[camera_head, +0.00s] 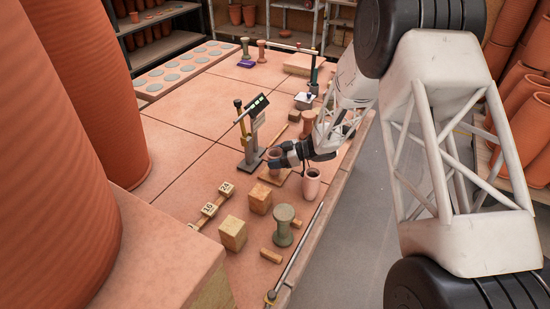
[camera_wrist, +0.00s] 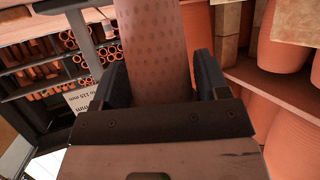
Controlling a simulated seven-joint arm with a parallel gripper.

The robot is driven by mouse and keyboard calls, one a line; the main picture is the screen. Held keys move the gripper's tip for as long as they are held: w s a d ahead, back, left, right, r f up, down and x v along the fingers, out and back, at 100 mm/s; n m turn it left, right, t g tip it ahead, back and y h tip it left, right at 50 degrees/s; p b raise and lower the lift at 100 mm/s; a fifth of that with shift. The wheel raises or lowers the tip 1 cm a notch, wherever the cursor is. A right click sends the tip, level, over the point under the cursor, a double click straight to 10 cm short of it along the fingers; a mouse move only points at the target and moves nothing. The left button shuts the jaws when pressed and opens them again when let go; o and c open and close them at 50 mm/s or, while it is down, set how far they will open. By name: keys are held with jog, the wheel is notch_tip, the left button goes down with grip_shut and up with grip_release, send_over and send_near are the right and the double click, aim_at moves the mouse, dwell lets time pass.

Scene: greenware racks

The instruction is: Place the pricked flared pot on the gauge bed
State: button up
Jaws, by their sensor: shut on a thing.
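My gripper (camera_head: 279,160) is shut on the pricked flared pot (camera_head: 274,154), a terracotta pot. In the wrist view the pot (camera_wrist: 155,45) rises between the two dark fingers, and rows of small pricked dots cover its wall. In the head view the pot is small, partly hidden by the gripper, and looks roughly upright. I cannot tell whether the pot touches the plate.
A pinkish pot (camera_head: 311,184) stands close to the right of the gripper. A green-grey spool-shaped piece (camera_head: 283,228), wooden blocks (camera_head: 233,233) and a metal rod (camera_head: 297,255) lie nearer the front. The table's middle left (camera_head: 185,145) is clear. Large terracotta cylinders (camera_head: 60,150) fill the left.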

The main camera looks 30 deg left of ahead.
jog(key=o, duration=1)
jog(key=shift+f, duration=0.1)
jog(key=shift+r, duration=0.2)
jog(key=v, duration=1.2)
